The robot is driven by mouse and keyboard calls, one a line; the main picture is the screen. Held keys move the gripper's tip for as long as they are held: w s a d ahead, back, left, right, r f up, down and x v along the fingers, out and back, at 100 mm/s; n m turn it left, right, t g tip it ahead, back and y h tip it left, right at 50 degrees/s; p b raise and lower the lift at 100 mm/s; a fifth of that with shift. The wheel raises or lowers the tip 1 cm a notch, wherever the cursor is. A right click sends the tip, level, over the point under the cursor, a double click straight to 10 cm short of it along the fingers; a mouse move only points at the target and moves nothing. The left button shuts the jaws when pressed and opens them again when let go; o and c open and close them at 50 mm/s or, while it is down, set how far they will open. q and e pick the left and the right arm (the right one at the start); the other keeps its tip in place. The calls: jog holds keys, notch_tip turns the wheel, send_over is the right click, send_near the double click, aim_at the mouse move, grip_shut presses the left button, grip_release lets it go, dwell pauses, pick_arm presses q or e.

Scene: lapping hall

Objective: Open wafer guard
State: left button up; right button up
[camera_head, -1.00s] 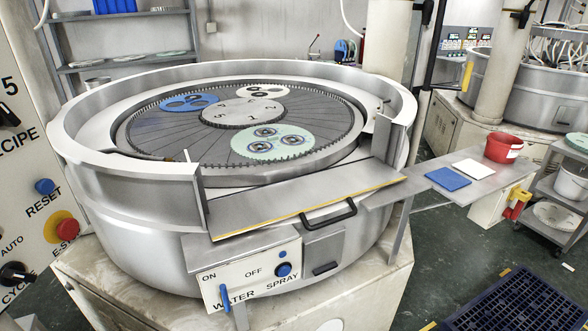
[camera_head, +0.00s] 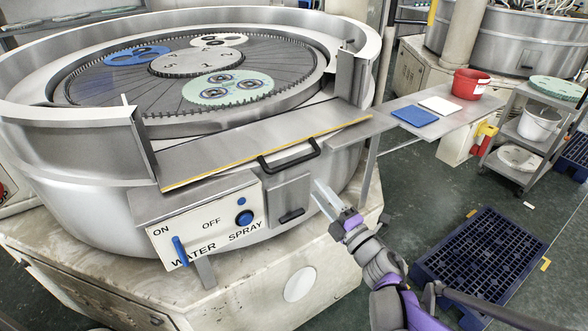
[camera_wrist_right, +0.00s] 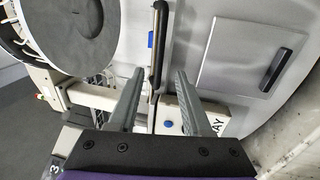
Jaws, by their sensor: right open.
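The wafer guard (camera_head: 235,147) is a flat grey metal plate with a yellow front edge. It lies across the gap in the front rim of the round lapping machine. Its black bar handle (camera_head: 290,157) is on the front edge, and the handle also shows in the right wrist view (camera_wrist_right: 158,45). My right gripper (camera_head: 321,190) is open and empty, below and to the right of the handle in the head view. In the right wrist view its two fingers (camera_wrist_right: 158,75) point toward the handle, which appears between them; contact cannot be told. My left gripper is not in view.
A small hatch with a dark grip (camera_head: 291,215) and a water spray panel (camera_head: 208,222) are below the guard. A side shelf (camera_head: 385,122) holds a blue pad (camera_head: 415,116), a white pad (camera_head: 440,105) and a red bucket (camera_head: 470,83). A blue pallet (camera_head: 482,255) lies on the floor.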

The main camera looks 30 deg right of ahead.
jog(key=x, duration=0.9)
jog(key=shift+w, duration=0.25)
grip_shut()
jog(key=shift+p, duration=0.3)
dwell(0.7)
